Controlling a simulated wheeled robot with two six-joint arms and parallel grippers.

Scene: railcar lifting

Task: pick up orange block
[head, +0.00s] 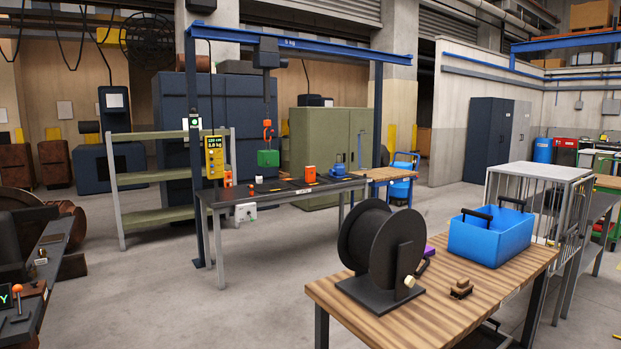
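A small orange block (310,174) stands on the dark-topped table (268,190) under the blue gantry, near the table's far right part. A second, smaller orange item (228,178) is at the left end of that table, beside the yellow hoist box; I cannot tell its exact shape. A green block (268,158) hangs below an orange hook (267,131) above the table. Neither of my grippers shows in the head view.
A wooden workbench (335,303) in front holds a black cable reel (382,245) and a blue bin (490,237). A blue gantry post (195,230) stands by the dark table's left end. Open concrete floor (170,300) lies between the left bench and the workbench.

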